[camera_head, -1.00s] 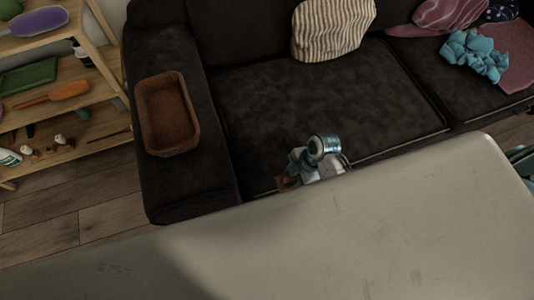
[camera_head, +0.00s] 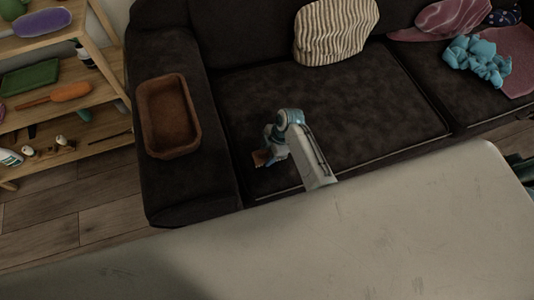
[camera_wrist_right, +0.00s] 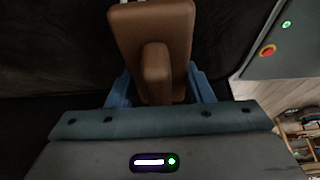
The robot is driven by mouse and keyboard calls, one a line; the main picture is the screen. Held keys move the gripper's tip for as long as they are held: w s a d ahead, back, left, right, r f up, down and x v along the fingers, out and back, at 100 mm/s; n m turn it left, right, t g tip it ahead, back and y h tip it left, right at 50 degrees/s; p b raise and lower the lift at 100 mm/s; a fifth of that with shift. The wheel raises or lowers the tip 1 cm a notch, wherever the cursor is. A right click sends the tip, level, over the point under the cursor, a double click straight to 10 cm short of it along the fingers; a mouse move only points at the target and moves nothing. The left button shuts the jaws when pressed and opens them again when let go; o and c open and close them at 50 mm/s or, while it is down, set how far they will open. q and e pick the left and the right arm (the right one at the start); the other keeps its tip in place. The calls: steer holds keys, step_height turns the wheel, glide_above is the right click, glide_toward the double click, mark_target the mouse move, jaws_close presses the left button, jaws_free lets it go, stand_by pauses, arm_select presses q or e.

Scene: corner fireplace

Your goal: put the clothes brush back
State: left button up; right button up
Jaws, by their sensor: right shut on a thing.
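The brown clothes brush (camera_wrist_right: 152,30) is held between the blue fingers of my right gripper (camera_wrist_right: 160,90) in the right wrist view, its rounded handle towards the camera. In the head view my right gripper (camera_head: 267,153) is over the front of the dark sofa seat, and only a small brown end of the brush (camera_head: 260,158) shows. A brown open-topped basket (camera_head: 169,117) stands on the sofa's left armrest, to the left of the gripper, and looks empty. My left gripper is not in view.
The dark sofa (camera_head: 330,110) carries a striped cushion (camera_head: 335,30) and a crumpled blue cloth (camera_head: 478,60). A pale surface (camera_head: 330,245) fills the front. A wooden shelf (camera_head: 105,75) with several objects stands at left. The seat around the gripper is clear.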

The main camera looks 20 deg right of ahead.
steer(key=shift+f, duration=0.15)
steer(key=o, duration=0.9)
steer(key=shift+o, duration=0.2)
